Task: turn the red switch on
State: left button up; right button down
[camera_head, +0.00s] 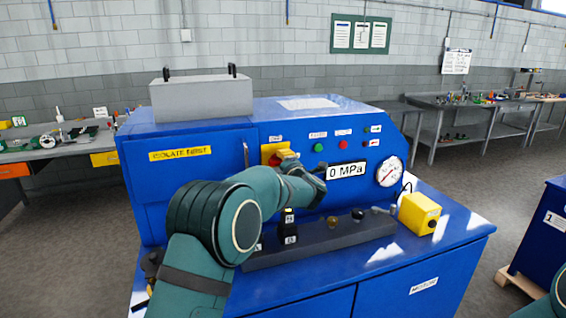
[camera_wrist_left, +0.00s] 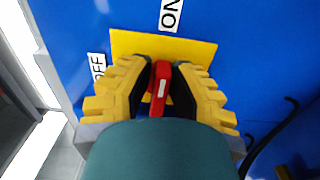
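The red switch (camera_wrist_left: 160,88) sits on a yellow plate (camera_wrist_left: 192,50) on the blue machine front in the left wrist view. Its handle runs up and down there, roughly in line with the ON label (camera_wrist_left: 171,15); the OFF label (camera_wrist_left: 97,66) is to the left. In the head view the yellow plate (camera_head: 270,149) shows, while my left arm hides most of the switch and gripper. My right gripper is not in view.
The blue machine (camera_head: 185,185) bears a 0 MPa display (camera_head: 347,170), a gauge (camera_head: 389,171) and small buttons. A dark grey block (camera_head: 330,238) and a yellow box (camera_head: 419,214) stand on its front ledge below my left arm. A grey box (camera_head: 202,97) sits on top.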

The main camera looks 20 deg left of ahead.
pick_arm(q)
jog(key=shift+o, duration=1.4)
jog(key=v, duration=1.2)
